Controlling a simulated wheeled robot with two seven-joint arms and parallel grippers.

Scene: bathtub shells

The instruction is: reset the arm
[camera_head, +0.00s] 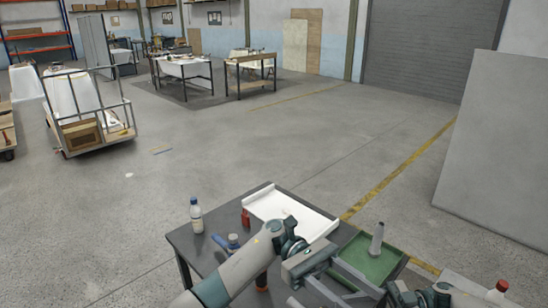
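My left arm reaches in from the bottom left over the dark worktable (182,243). My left gripper (360,294) is over the right part of the table, pointing down and right. Its two fingers appear spread apart, with nothing seen clearly between them. A teal and grey part of what looks like my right arm shows at the bottom right edge. My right gripper cannot be made out.
Another red-capped bottle (497,292) stands right. A trolley (90,118) stands farther left.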

